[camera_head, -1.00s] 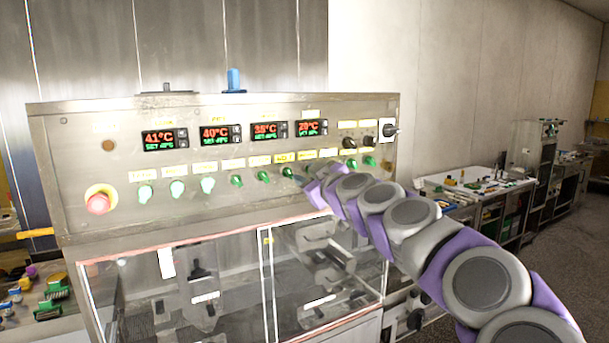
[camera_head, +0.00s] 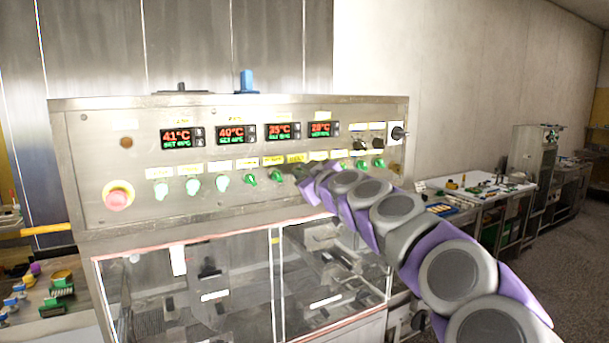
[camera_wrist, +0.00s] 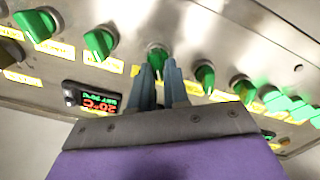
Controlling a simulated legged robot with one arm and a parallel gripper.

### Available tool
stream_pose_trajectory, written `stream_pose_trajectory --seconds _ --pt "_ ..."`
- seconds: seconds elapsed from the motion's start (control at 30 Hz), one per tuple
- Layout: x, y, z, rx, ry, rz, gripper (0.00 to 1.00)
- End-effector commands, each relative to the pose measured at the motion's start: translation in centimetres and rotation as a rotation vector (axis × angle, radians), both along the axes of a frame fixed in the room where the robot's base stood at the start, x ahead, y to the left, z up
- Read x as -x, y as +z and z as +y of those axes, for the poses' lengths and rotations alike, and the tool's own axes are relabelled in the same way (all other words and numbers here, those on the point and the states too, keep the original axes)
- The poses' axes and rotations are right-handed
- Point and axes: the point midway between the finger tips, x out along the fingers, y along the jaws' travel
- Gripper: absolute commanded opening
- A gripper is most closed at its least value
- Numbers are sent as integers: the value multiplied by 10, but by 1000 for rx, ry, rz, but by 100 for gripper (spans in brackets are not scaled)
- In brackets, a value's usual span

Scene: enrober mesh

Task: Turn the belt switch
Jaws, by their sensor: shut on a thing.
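A row of green rotary switches crosses the steel control panel (camera_head: 88,165). My gripper (camera_head: 302,172) is at the panel front, by the lower row, and covers one green switch there. In the wrist view, my gripper (camera_wrist: 160,67) has its two blue-grey fingers shut on this green switch (camera_wrist: 157,50), whose base shows between and beyond the tips. Its label is too blurred to read with certainty, so I cannot tell by name if it is the belt switch.
Close neighbours in the wrist view are a green switch (camera_wrist: 205,77) and another (camera_wrist: 100,42). A red emergency button (camera_head: 118,197) is at the panel's left. Temperature displays (camera_head: 236,134) sit above. A clear guard (camera_head: 185,290) lies below. A worktable (camera_head: 480,190) stands to the right.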

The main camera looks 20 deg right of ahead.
Motion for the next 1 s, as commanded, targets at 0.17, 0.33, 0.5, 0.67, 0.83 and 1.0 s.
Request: stream_pose_trajectory --seconds 0.17,0.33,0.5,0.67,0.83,1.0 --pt "-1 -3 0 -2 13 6 0" --pt "-2 -4 -1 -3 12 8 0" --pt "-3 -5 -2 -16 11 9 0" --pt "-3 -6 -3 -66 11 13 0" --pt "-4 -7 -3 -172 11 18 0" --pt "-4 -6 -4 -319 12 23 0"
